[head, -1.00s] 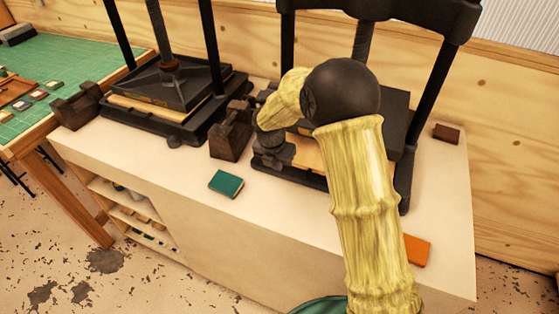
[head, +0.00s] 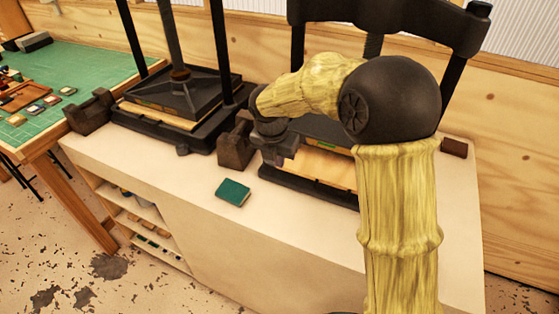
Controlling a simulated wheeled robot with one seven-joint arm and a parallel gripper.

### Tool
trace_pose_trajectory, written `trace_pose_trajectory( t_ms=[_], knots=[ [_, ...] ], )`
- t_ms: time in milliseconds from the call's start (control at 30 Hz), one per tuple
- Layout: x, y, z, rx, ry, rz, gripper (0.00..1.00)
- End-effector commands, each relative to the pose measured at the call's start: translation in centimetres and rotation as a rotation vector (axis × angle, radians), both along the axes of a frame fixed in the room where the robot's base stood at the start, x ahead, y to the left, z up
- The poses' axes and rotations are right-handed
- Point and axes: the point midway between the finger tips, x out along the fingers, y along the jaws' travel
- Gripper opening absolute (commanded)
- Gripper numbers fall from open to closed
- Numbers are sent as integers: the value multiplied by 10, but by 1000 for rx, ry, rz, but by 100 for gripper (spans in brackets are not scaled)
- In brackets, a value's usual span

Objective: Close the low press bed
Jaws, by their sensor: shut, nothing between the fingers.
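The right-hand press has a black base bed (head: 300,190) low on the white cabinet, with a pale wooden board (head: 322,167) on it. My arm hides its right part and much of its plate. The left-hand press has a similar black bed (head: 150,131), with a pale board under its black plate. I cannot tell from the picture which bed is the low one, or how far either is out. My gripper (head: 284,160) is shut and empty at the left front corner of the right-hand press. Whether it touches the press is unclear.
A dark brown block (head: 237,148) stands just left of my gripper. A green book (head: 233,192) lies on the white cabinet top (head: 290,225) in front. Another brown block (head: 90,112) stands at the far left. The front middle of the top is clear.

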Motion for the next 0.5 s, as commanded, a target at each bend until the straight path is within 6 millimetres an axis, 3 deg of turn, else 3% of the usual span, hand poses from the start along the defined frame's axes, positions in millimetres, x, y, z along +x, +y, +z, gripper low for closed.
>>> trace_pose_trajectory(
  t_ms=[133, 267, 500],
  knots=[
    [-2, -5, 0, 9, -2, -39, 0],
    [-10, -21, -1, 49, -6, -193, 0],
    [-45, -76, -5, 194, -29, -769, 0]
  ],
)
